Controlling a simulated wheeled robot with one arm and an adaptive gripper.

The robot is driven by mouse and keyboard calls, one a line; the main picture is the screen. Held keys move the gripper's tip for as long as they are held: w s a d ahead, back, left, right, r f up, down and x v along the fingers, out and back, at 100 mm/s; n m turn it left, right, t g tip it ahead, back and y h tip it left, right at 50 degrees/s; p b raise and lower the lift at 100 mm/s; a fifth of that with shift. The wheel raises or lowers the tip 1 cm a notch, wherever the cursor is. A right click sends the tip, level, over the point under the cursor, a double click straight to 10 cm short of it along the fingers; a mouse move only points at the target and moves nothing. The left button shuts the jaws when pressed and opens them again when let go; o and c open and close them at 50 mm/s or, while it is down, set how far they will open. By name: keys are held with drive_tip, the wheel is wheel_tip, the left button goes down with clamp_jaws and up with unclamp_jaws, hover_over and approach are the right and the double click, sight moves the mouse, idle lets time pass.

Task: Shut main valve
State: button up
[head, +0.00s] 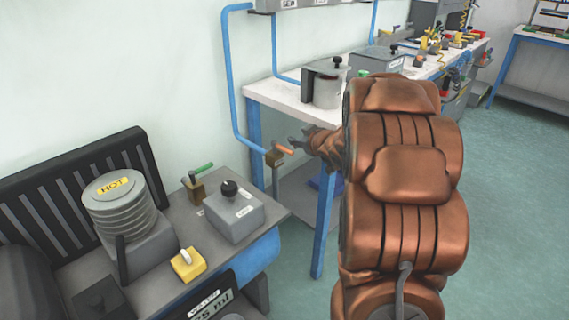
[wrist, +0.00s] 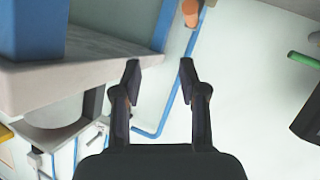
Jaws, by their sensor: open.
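A brass valve (head: 273,158) with an orange lever handle (head: 284,149) sits on a stub at the lower end of a blue pipe (head: 236,110). A second brass valve (head: 195,189) with a green lever handle (head: 203,168) stands at the back of the grey bench. No label shows which is the main valve. My gripper (head: 299,139) is open and empty, just right of the orange handle and apart from it. In the wrist view my open fingertips (wrist: 160,66) have the orange handle (wrist: 190,10) at the top edge, with the green handle (wrist: 305,60) farther right.
The white table (head: 285,96) with a blue leg (head: 324,228) and a steel pot (head: 325,83) stands beside my gripper. The grey bench (head: 180,221) holds a ribbed HOT unit (head: 121,205), a grey box (head: 234,212) and a yellow switch (head: 188,264). Open floor lies right.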

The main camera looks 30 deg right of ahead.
sight(294, 155)
wheel_tip(294, 155, down, 8)
drive_tip(key=n+t+y+b, duration=0.1)
drive_tip(key=t+y+b, duration=0.1)
drive_tip(key=y+b, duration=0.1)
drive_tip(key=n+t+y+b, duration=0.1)
drive_tip(key=t+y+b, duration=0.1)
drive_tip(key=y+b, duration=0.1)
drive_tip(key=shift+s+r+n, duration=0.15)
drive_tip(key=shift+r+n, duration=0.05)
drive_tip(key=shift+n, duration=0.1)
drive_tip(key=shift+b+x, duration=0.7)
drive_tip(key=shift+x, duration=2.8)
drive_tip(key=shift+c, duration=0.3)
clamp_jaws()
